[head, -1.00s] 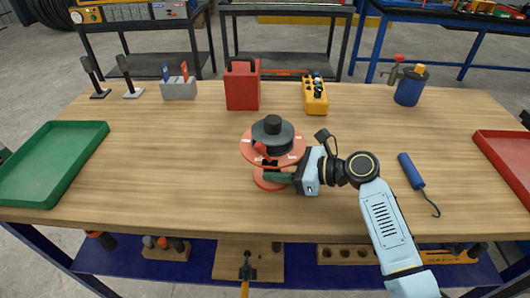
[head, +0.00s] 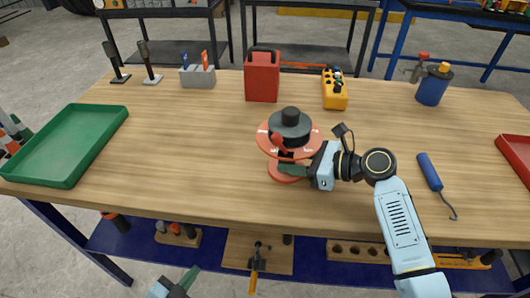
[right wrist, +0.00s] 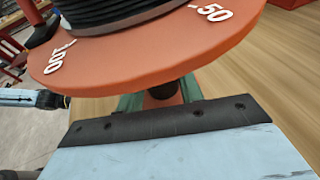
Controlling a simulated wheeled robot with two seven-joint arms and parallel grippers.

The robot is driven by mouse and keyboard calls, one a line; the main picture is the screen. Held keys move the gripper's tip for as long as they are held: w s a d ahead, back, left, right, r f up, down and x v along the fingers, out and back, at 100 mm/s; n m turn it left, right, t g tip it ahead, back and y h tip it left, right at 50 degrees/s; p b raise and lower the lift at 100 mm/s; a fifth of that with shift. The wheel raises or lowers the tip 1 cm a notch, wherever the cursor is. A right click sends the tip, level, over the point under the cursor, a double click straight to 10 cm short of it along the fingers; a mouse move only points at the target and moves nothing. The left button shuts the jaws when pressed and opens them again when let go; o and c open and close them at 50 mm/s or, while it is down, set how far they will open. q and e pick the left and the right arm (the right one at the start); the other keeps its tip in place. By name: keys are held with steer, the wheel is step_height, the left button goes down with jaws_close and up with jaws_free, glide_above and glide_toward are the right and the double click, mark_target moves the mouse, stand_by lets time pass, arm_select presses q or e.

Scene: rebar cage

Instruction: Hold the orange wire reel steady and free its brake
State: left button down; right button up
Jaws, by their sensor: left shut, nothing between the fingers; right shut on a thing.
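The orange wire reel (head: 264,139) stands upright on its round orange base at the middle of the table, black wire wound around its core. A red lever-like piece (head: 278,143), perhaps the brake, shows at its left front. My right gripper (head: 290,168) is low at the reel, below the upper disc, shut on the reel's stem. In the right wrist view the disc (right wrist: 150,55) hangs over the green fingers and the dark stem (right wrist: 162,92). My left gripper (head: 190,276) is shut and empty at the bottom edge, in front of the table and well apart from the reel.
A green tray (head: 77,176) lies at the left and a red tray (head: 514,150) at the right. A red can (head: 262,78), a yellow control box (head: 335,92) and a blue canister (head: 433,88) stand behind. A blue-handled hook (head: 430,172) lies right. The table left of the reel is clear.

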mark_target(276, 143)
arm_select(q)
steer(key=d+r+m+t+h, duration=0.2)
steer(key=d+r+m+h, duration=0.2)
steer(key=r, duration=1.1)
steer(key=w+d+r+m+t+h, duration=0.1)
steer(key=d+r+m+h, duration=0.3)
steer(key=r, duration=1.1)
steer(key=d+m, duration=0.2)
steer(key=m, duration=0.2)
steer(key=shift+r+t, duration=0.25)
steer(key=shift+t, duration=0.15)
steer(key=shift+d, duration=0.1)
arm_select(e)
steer(key=shift+r, duration=0.1)
arm_select(q)
steer(key=x, duration=1.4)
steer(key=shift+r, duration=0.1)
